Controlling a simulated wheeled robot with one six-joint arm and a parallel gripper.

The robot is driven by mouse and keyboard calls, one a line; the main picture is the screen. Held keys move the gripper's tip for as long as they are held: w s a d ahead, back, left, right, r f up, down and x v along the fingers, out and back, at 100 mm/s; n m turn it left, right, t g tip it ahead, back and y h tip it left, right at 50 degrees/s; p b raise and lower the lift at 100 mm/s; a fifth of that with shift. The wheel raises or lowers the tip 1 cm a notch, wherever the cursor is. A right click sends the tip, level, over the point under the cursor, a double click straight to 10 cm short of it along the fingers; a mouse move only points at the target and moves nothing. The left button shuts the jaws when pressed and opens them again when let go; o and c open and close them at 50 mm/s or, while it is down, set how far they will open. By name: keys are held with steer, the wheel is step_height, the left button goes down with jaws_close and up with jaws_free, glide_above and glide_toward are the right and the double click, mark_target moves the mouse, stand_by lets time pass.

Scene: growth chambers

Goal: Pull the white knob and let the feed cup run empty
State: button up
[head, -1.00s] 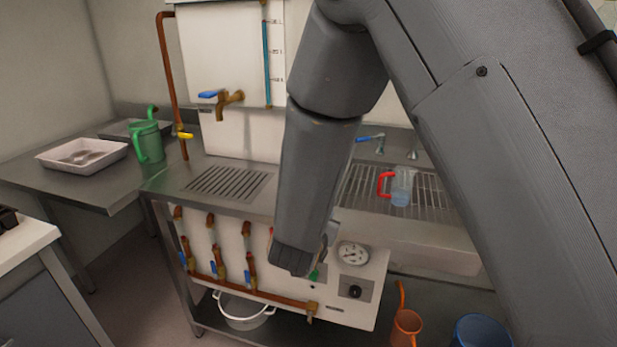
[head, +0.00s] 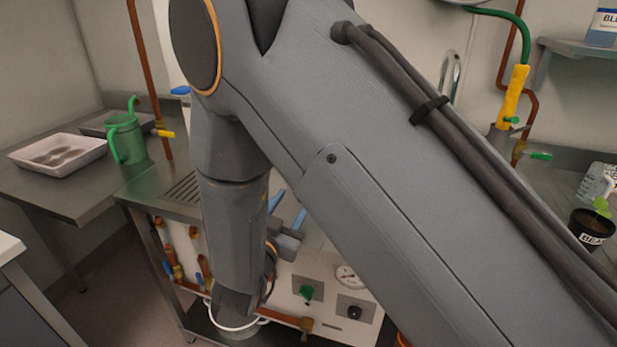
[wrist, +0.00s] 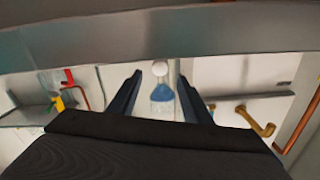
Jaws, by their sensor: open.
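In the wrist view a round white knob (wrist: 160,68) sits in the middle, in line with a small clear cup (wrist: 162,106) that holds blue liquid. I take the clear cup to be the feed cup. My gripper (wrist: 158,79) is open, with one dark blue finger on each side of the knob and cup. I cannot tell how far the fingertips are from the knob; no contact shows. In the head view my gripper (head: 288,211) shows partly, above the white front panel (head: 323,293). My arm hides the knob and cup there.
A steel edge (wrist: 225,32) crosses the top of the wrist view, and a brass tap (wrist: 255,119) is at right. In the head view a green can (head: 125,140) and white tray (head: 58,165) stand left. A potted plant (head: 592,226) is at far right.

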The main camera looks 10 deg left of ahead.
steer(key=shift+w+a, duration=0.1)
steer(key=shift+w, duration=0.6)
steer(key=w, duration=0.1)
steer(key=w+p, duration=0.1)
steer(key=w, duration=0.3)
steer(key=shift+w+d, duration=0.1)
steer(key=shift+d, duration=0.3)
steer(key=shift+w+p, duration=0.4)
steer(key=shift+w, duration=0.4)
steer(key=shift+c, duration=0.6)
